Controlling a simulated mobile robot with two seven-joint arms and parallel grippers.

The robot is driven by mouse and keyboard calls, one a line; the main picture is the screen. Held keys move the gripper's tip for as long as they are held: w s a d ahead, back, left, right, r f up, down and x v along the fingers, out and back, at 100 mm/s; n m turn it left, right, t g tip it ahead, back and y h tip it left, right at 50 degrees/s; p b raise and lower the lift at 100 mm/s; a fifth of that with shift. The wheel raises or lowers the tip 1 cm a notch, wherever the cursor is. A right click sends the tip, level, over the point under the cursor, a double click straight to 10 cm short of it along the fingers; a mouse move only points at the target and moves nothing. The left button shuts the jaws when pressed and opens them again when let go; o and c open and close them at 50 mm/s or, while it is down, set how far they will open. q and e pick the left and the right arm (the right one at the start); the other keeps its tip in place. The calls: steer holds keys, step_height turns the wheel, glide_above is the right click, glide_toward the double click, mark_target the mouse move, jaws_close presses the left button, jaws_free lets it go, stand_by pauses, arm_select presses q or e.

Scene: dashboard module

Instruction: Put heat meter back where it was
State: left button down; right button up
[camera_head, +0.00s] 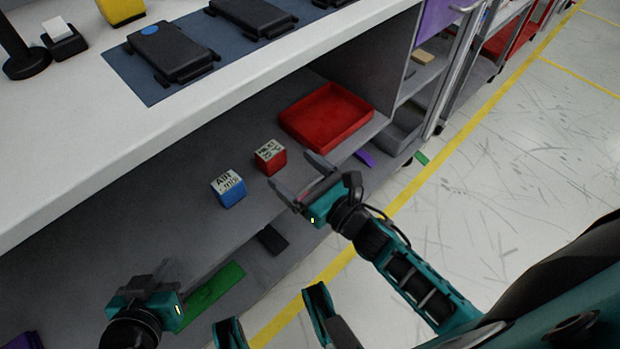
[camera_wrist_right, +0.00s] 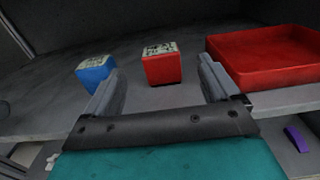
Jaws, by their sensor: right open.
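The heat meter is a small red cube (camera_head: 271,160) with a pale top label reading HEAT. It stands upright on the grey lower shelf, left of a red tray (camera_head: 352,143). It also shows in the right wrist view (camera_wrist_right: 162,69), ahead of and between the fingers. My right gripper (camera_head: 297,178) is open and empty at the shelf's front edge, its fingers pointing toward the cube without touching it. My left gripper (camera_head: 150,272) is low at the left, apart from the cubes; its jaw state is unclear.
A blue cube labelled AIR (camera_head: 228,188) stands left of the red one. The red tray looks empty. The white worktop (camera_head: 130,120) overhangs the shelf, with black devices on a dark mat (camera_head: 125,75). A green piece (camera_head: 214,288) lies below. The shelf between cubes and tray is clear.

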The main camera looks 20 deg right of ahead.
arm_select(q)
steer(key=shift+a+r, duration=0.1)
steer(key=shift+r, duration=0.15)
steer(key=shift+f, duration=0.1)
arm_select(e)
steer(key=s+n+g+h, duration=0.1)
steer(key=s+n+g, duration=0.2)
steer(key=n, duration=1.4)
steer(key=s+n+g+h, duration=0.2)
steer(key=s+n, duration=0.4)
steer(key=n, duration=1.1)
steer(key=shift+s+d+f+g, duration=0.15)
steer(key=shift+s+f+g, duration=0.25)
steer(key=shift+g, duration=0.1)
